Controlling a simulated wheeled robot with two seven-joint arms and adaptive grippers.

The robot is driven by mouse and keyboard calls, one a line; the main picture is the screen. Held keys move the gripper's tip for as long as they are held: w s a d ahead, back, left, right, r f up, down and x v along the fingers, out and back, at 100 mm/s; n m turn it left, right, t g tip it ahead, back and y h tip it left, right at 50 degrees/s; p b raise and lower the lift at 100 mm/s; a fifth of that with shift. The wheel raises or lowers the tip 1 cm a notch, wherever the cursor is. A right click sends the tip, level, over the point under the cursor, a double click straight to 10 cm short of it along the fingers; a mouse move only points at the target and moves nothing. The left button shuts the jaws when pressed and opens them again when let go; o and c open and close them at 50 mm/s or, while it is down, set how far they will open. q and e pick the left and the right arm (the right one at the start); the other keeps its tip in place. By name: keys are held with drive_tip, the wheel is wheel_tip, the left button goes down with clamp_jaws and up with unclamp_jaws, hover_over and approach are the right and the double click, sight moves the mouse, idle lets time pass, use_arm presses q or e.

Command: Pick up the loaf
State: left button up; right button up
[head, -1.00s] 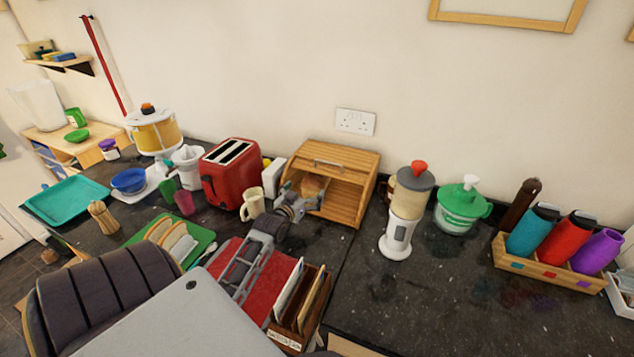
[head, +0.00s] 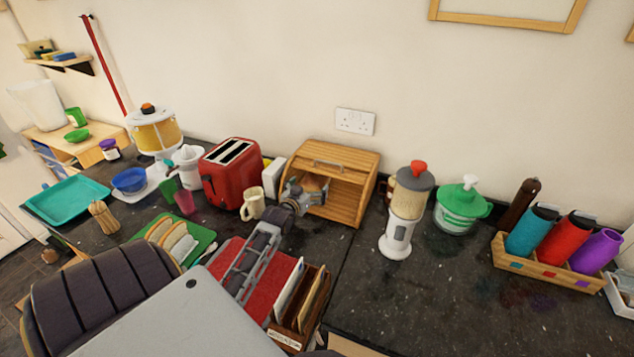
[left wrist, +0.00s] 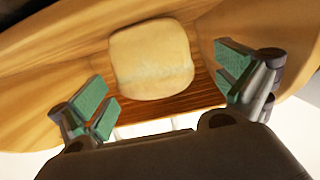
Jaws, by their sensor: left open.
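The loaf (left wrist: 150,58) is a pale, rounded bread inside the wooden bread box (head: 343,155), whose front is open. In the left wrist view it lies on the box's wooden floor. In the head view my left gripper (head: 314,190) is at the box's opening and hides the loaf. In the left wrist view the open left gripper (left wrist: 165,86) has its green-padded fingers spread to either side, with the loaf ahead between them and apart from both. My right gripper is not in view.
A red toaster (head: 230,172) and a cream mug (head: 252,203) stand left of the box. A white grinder (head: 398,235) stands to its right. Sliced bread lies on a green board (head: 203,240). Bare dark counter (head: 440,290) lies at the front right.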

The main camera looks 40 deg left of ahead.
use_arm(q)
drive_tip(key=shift+r+p+x, duration=0.1)
drive_tip(key=shift+p+x, duration=0.05)
drive_tip(key=shift+x, duration=0.45)
drive_tip(key=shift+r+p+x, duration=0.15)
drive_tip(key=shift+x, duration=1.75)
drive_tip(key=shift+d, duration=0.15)
drive_tip(key=c, duration=1.1)
